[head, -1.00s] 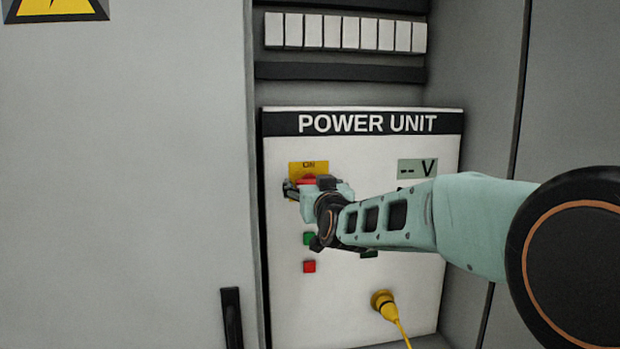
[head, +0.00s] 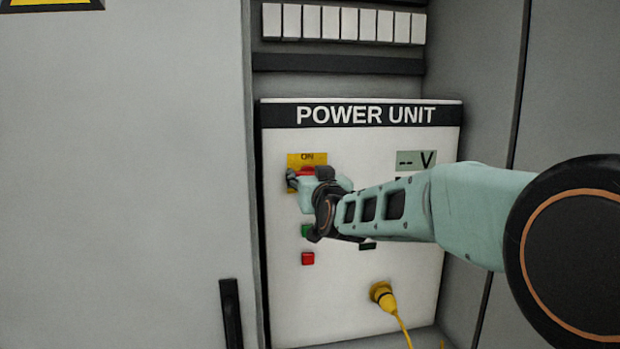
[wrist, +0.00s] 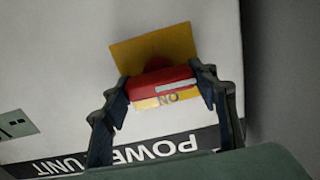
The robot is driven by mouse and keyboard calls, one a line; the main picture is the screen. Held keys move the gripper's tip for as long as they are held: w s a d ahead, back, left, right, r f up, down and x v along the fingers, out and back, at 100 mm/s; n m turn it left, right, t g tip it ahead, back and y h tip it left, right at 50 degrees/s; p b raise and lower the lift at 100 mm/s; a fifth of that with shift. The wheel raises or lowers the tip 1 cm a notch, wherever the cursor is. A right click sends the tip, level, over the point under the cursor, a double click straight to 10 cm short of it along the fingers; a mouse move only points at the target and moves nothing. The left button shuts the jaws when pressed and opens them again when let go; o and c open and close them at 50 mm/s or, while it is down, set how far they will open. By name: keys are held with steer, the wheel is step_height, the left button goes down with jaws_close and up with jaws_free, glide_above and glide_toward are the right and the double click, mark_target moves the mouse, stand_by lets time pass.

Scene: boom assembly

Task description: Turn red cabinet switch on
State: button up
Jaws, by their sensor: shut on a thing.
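The red switch (head: 306,170) sits on a yellow plate (head: 307,158) marked ON, on the white POWER UNIT panel. My gripper (head: 302,178) is in front of it and hides most of it in the head view. In the wrist view the red switch handle (wrist: 150,84), with a pale stripe, lies between the two dark fingertips. My gripper (wrist: 160,84) is shut on the handle, one finger at each end. The yellow plate (wrist: 148,49) shows behind it, with ON upside down. The handle's angle is hard to tell in the head view.
Below the switch are a green button (head: 306,230), partly hidden by my gripper, and a red button (head: 308,258). A yellow plug (head: 382,293) with a cable sits lower right. The display (head: 416,161) reads "-- V". A grey door with a black handle (head: 231,313) is at left.

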steer(key=shift+f+b, duration=0.1)
steer(key=shift+b, duration=0.2)
steer(key=m+b, duration=0.3)
steer(key=b, duration=0.1)
steer(key=shift+f, duration=0.15)
steer(key=m+b, duration=0.4)
steer(key=shift+m+b, duration=0.4)
steer(key=m+b, duration=0.2)
steer(key=m, duration=0.2)
steer(key=shift+m, duration=0.3)
steer(key=m, duration=0.1)
steer(key=m+b, duration=0.1)
steer(key=m, duration=0.3)
steer(key=shift+d+r+b, duration=0.1)
steer(key=shift+r+b, duration=0.15)
steer(key=shift+b, duration=0.1)
steer(key=shift+m, duration=0.3)
steer(key=o, duration=1.2)
steer(key=shift+w+f, duration=0.1)
